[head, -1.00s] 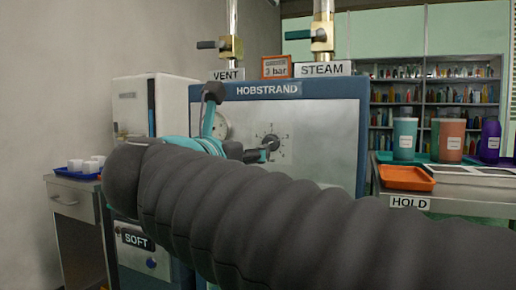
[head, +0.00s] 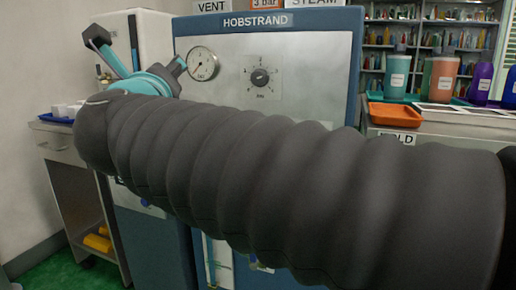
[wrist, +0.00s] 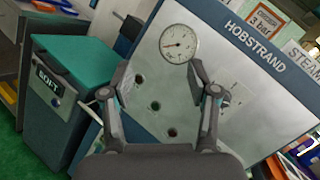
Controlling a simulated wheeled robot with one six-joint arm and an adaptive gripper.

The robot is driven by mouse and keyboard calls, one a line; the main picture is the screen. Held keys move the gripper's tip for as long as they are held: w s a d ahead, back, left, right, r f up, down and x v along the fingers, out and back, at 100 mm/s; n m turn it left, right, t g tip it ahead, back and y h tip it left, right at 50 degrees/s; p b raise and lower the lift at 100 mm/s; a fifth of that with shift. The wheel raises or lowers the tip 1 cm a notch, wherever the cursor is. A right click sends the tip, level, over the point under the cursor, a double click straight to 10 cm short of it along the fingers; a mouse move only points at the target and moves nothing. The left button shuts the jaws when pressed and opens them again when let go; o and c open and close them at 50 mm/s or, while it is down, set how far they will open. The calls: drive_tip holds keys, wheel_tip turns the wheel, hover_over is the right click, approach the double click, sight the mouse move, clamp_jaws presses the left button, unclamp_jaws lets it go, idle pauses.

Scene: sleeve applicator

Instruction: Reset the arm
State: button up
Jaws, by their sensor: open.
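My gripper (wrist: 158,82) is open and empty in the wrist view, with its two fingers spread in front of the grey HOBSTRAND panel (wrist: 182,105). No contact with the panel shows. In the head view my arm's dark ribbed sleeve crosses the picture and hides the lower machine. Parts of my gripper (head: 136,58) show beyond its left end, turquoise with dark tips. The round gauge (head: 201,64) and the knob (head: 260,77) are both clear of the gripper in the head view. The gauge (wrist: 179,44) sits between and beyond the fingertips in the wrist view.
A box marked SOFT (wrist: 68,90) with a teal lid stands left of the panel. A side cart (head: 62,147) stands at the left. At the right, a bench holds an orange tray (head: 388,115) and several coloured containers. Green floor (head: 65,272) shows lower left.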

drive_tip(key=s+a+f+n+g+y+p, duration=0.1)
drive_tip(key=s+a+f+n+g+y, duration=0.3)
drive_tip(key=n, duration=0.5)
drive_tip(key=s+a+f+n+g+y, duration=0.1)
drive_tip(key=a+f+n+g+y, duration=0.15)
drive_tip(key=n+y, duration=0.45)
drive_tip(key=s+d+f+n+g+h+p, duration=0.25)
drive_tip(key=d+f+n+g, duration=0.2)
drive_tip(key=f+n, duration=0.6)
drive_tip(key=s+d+f+n+g+h+p, duration=0.1)
drive_tip(key=s+d+f+h+p, duration=0.15)
drive_tip(key=d+f, duration=0.45)
drive_tip(key=s+d+f+n+g+h+p, duration=0.1)
drive_tip(key=s+d+f+g+h, duration=0.2)
drive_tip(key=d, duration=0.8)
drive_tip(key=s+d+f+n+h+p, duration=0.1)
drive_tip(key=s+d+f+n+h, duration=0.15)
drive_tip(key=d+f+h, duration=0.4)
drive_tip(key=s+d+r+m+p, duration=0.2)
drive_tip(key=d+r+m, duration=0.2)
drive_tip(key=d, duration=0.5)
drive_tip(key=shift+d+r+t+p, duration=0.3)
drive_tip(key=shift+d+t+p, duration=0.05)
drive_tip(key=shift+d+t, duration=0.05)
